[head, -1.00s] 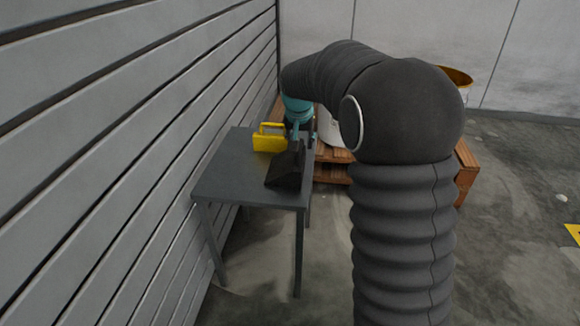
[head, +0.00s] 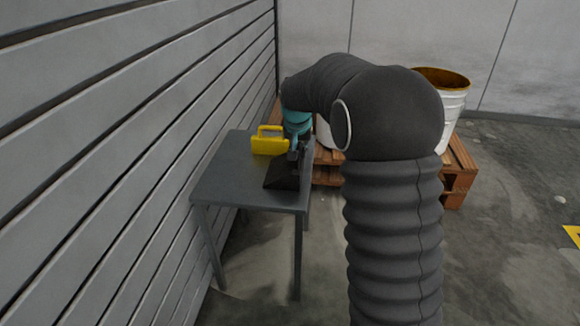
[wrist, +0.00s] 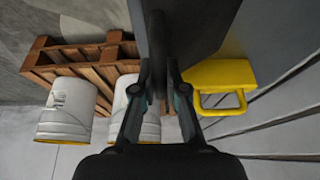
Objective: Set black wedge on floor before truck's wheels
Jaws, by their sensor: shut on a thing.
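The black wedge (head: 283,172) is at the right edge of a small grey table (head: 232,185) in the head view. My gripper (head: 297,150) is shut on the wedge's upper part; whether the wedge touches the tabletop I cannot tell. In the wrist view the wedge (wrist: 157,50) shows as a dark narrow shape between the fingertips of my gripper (wrist: 159,85). My arm hides part of the scene behind it. No truck or wheels are in view.
A yellow handled object (head: 269,141) stands on the table, left of my gripper. A wooden pallet (head: 460,165) with white drums (head: 452,100) is behind the table. A slatted grey wall (head: 130,130) runs along the left.

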